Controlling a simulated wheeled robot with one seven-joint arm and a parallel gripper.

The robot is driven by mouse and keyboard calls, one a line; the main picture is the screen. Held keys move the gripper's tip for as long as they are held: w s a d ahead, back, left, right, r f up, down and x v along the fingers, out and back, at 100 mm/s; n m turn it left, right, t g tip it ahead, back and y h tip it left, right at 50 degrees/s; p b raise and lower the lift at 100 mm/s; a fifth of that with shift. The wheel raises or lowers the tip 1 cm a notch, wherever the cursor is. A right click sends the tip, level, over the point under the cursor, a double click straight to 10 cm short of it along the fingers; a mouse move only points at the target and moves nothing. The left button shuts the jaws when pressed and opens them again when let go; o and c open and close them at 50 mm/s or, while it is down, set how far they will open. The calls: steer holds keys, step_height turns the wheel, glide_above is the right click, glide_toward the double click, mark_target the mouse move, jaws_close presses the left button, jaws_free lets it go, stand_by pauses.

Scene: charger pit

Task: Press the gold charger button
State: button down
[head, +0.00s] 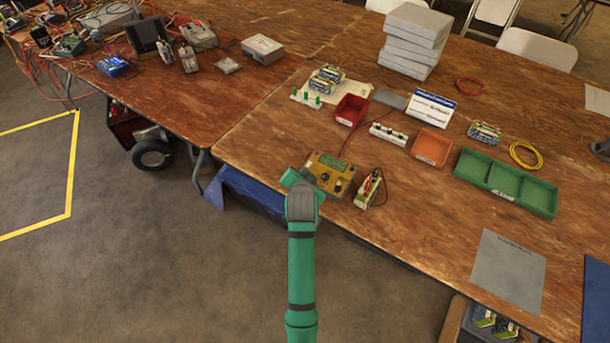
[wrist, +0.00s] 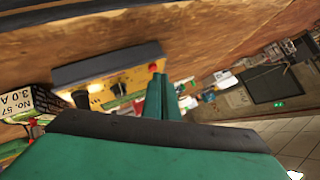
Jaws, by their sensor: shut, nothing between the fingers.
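The gold charger (head: 342,180) lies near the front edge of the wooden table in the head view, with dark knobs on its top. In the wrist view its gold face (wrist: 132,76) shows tilted, with a dark strip along its upper side and a small red knob-like part (wrist: 153,67) near its right end. My gripper (wrist: 161,84) is shut and empty; its green fingers point toward that red part in the wrist view. I cannot tell whether they touch it. In the head view my green wrist hides the fingers and overlaps the charger's left side.
A battery pack with wires (head: 370,188) stands right of the charger; a labelled pack (wrist: 28,102) shows at left in the wrist view. A white power strip (head: 388,134), a red bin (head: 351,109) and an orange bin (head: 431,147) lie behind. Blue cloth (head: 245,193) hangs under the table edge.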

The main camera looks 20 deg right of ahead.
steer(key=shift+f, duration=0.35)
stand_by(0.9)
steer(key=shift+a+r, duration=0.1)
steer(key=shift+r, duration=0.7)
steer(key=r, duration=0.5)
steer(key=shift+s+a, duration=0.35)
steer(key=shift+f, duration=0.15)
stand_by(0.6)
